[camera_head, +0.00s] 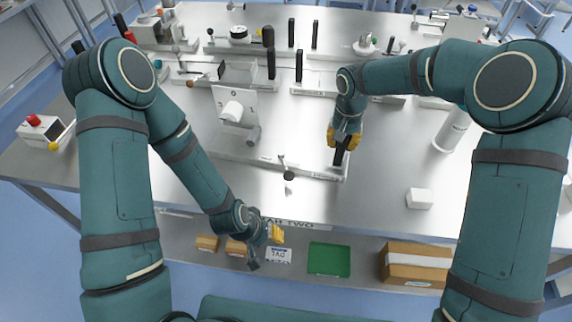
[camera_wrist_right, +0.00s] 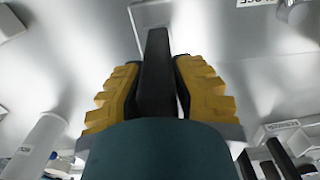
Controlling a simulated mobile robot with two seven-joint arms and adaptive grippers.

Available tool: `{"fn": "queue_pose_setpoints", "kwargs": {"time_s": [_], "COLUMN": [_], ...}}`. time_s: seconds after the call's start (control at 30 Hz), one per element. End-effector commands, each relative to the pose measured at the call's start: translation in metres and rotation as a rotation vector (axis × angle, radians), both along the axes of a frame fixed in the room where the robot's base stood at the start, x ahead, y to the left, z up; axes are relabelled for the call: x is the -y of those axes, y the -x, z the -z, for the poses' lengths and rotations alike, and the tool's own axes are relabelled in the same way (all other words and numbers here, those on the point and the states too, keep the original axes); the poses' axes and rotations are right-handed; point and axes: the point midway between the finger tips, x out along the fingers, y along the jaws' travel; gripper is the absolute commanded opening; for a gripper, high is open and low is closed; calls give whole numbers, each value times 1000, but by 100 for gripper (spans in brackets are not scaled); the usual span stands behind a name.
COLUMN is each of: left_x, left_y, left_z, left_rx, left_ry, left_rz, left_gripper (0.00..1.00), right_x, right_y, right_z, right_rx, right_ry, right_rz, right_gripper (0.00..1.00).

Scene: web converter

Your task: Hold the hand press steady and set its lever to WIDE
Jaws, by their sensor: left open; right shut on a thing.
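A station at the front middle of the bench has a grey upright plate with a white roll (camera_head: 232,111) and a long low base (camera_head: 245,160). I take it for the hand press, but its label is too small to read. A small lever with a dark knob (camera_head: 288,175) stands at the base's front edge; its setting is unreadable. My right gripper (camera_head: 344,138) is shut on a black upright handle (camera_head: 339,156) at the base's right end. The handle shows between the yellow fingers in the right wrist view (camera_wrist_right: 157,75). My left gripper (camera_head: 265,249) is open and empty, in front of the bench edge, below the lever.
Several other stations with black handles (camera_head: 299,66) stand behind. A white cylinder (camera_head: 451,130) and a white block (camera_head: 419,198) are at right. A lower shelf holds a green tray (camera_head: 329,259) and cardboard boxes (camera_head: 415,264). The bench top between base and white block is clear.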

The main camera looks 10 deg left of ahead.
Motion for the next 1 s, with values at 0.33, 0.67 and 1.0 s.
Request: {"fn": "queue_pose_setpoints", "kwargs": {"time_s": [0.33,0.67,1.0], "left_x": [0,0,0], "left_y": [0,0,0], "left_z": [0,3,6], "left_rx": [0,0,0], "left_ry": [0,0,0], "left_rz": [0,0,0], "left_gripper": [47,47,47], "right_x": [0,-1,0], "right_y": [1,1,2], "right_z": [3,5,11], "right_rx": [-4,-2,-7], "right_ry": [2,-1,1], "right_rz": [-1,-1,-1], "right_gripper": [0,0,0]}}
